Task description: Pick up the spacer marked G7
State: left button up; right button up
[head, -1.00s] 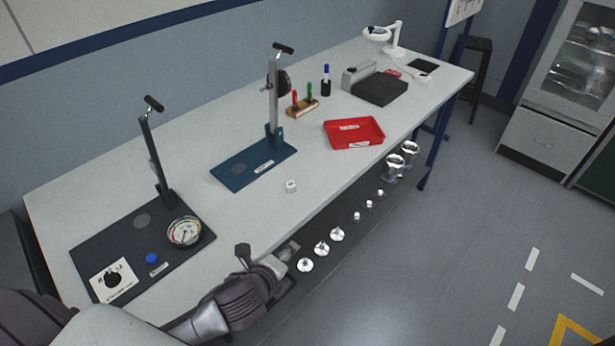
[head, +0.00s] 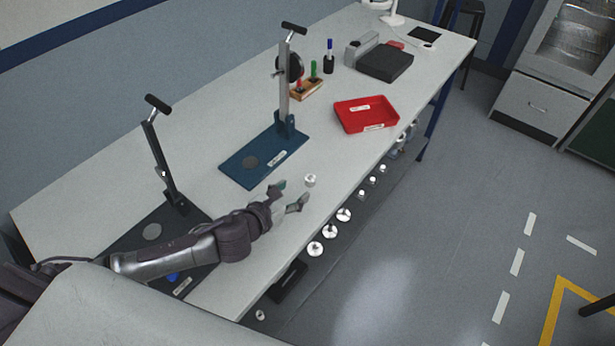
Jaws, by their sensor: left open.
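A small pale metal spacer (head: 310,180) stands on the light grey bench top, in front of the blue press base. Its marking is too small to read. My left gripper (head: 293,194) is open, its fingers spread and pointing toward the spacer from the lower left. The spacer lies just beyond the fingertips, with nothing between the fingers that I can make out. My right gripper is not in view.
A blue-based press (head: 240,172) stands behind the spacer, and a dark-based press (head: 165,185) is at left, partly hidden by my arm. A red tray (head: 366,114) lies to the right. Several metal parts (head: 343,215) sit lower, beyond the bench's front edge.

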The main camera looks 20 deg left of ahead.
aim_at(309, 179)
pick_arm(q)
jog(key=x, duration=0.4)
jog(key=shift+w+f, duration=0.25)
jog(key=shift+w, duration=0.3)
jog(key=p+x, duration=0.1)
jog(key=x, duration=0.3)
jog(key=shift+w+d+f, duration=0.15)
jog(key=shift+w+d, duration=0.05)
jog(key=shift+w, duration=0.1)
jog(key=shift+s, duration=0.1)
jog(key=shift+c, duration=1)
grip_shut()
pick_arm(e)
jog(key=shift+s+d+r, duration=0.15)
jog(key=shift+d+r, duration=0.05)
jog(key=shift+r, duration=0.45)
